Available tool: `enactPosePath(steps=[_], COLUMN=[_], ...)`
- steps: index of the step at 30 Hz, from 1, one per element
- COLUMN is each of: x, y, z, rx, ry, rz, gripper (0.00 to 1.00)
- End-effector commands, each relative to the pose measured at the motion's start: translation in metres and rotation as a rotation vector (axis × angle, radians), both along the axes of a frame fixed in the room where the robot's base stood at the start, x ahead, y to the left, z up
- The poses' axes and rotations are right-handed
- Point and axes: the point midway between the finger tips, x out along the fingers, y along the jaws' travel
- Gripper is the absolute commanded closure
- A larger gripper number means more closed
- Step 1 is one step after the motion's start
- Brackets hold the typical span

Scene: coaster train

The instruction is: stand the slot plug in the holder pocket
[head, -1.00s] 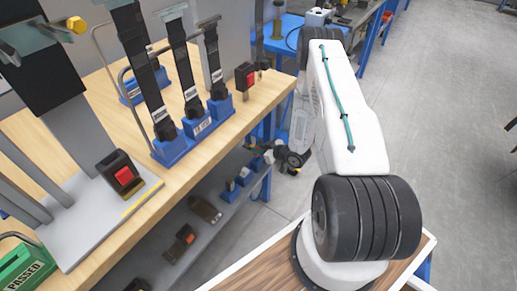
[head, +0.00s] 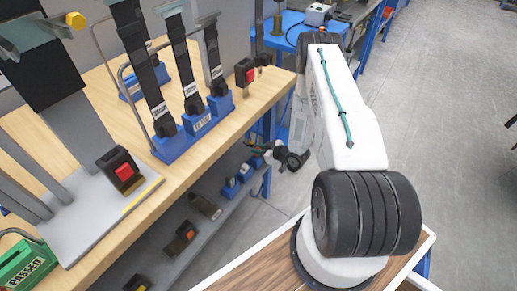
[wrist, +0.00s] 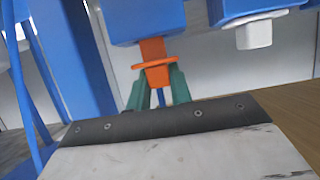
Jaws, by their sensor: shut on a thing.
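In the wrist view, the orange slot plug (wrist: 155,72) with a wider collar sits between the green fingers of my gripper (wrist: 158,95), which is shut on it. A blue block (wrist: 146,20) lies right at the plug's far end; I cannot tell whether they touch or whether the plug is in a pocket. A second blue block (wrist: 226,10) with a pale white piece (wrist: 257,35) is to the right. In the head view, my gripper (head: 264,150) is small, beyond the bench's front edge near the lower shelf; the plug is too small to make out clearly.
A wooden bench (head: 90,95) carries a blue holder with upright belts (head: 180,145) and a black-and-red buckle (head: 119,169). The lower shelf (head: 185,258) holds several dark buckles and blue blocks (head: 231,187). Blue posts (wrist: 75,60) stand left in the wrist view. Open floor lies right.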

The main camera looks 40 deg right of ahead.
Motion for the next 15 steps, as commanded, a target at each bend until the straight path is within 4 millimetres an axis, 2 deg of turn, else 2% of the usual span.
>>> enactPosePath(steps=[15], x=[0.0], y=[0.0], z=[-0.013], rx=[0.0], ry=[0.0], rz=[0.0], gripper=[1.0])
